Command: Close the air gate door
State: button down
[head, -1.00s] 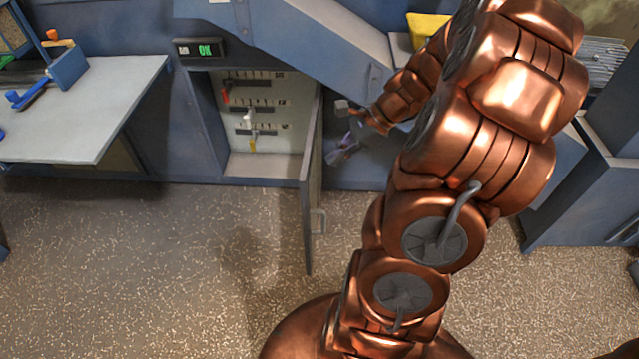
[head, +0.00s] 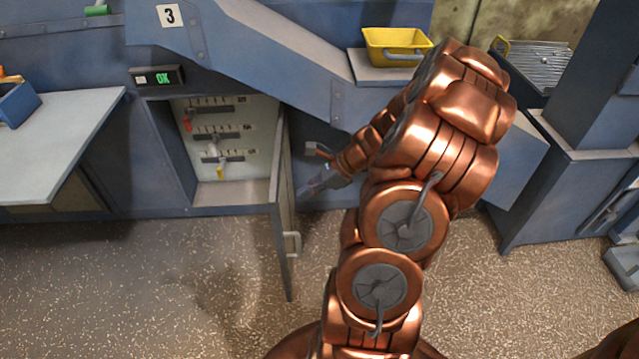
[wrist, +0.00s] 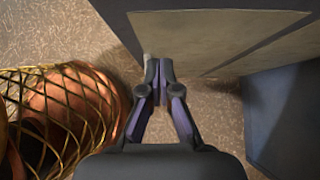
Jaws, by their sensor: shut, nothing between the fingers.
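The air gate door (head: 286,215) stands open in the head view, swung out toward me from the right side of the cabinet opening. It shows nearly edge-on, with a pale handle (head: 292,244) on its right face. In the wrist view my gripper (wrist: 158,68) is shut and empty, with the door's panel (wrist: 215,40) ahead and to the right. I cannot tell whether the fingertips touch the door.
A grey table (head: 60,140) stands at left. A yellow bin (head: 396,44) rests on a ledge at upper right. A blue machine (head: 570,160) stands at right. The speckled floor before the cabinet is clear.

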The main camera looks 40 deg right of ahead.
aim_at(280, 201)
jog(key=shift+w+a+f, duration=0.15)
jog(key=shift+w+a, duration=0.65)
jog(key=shift+a, duration=0.1)
jog(key=shift+w+a+f, duration=0.15)
jog(key=shift+w+a, duration=0.6)
jog(key=shift+a, duration=0.1)
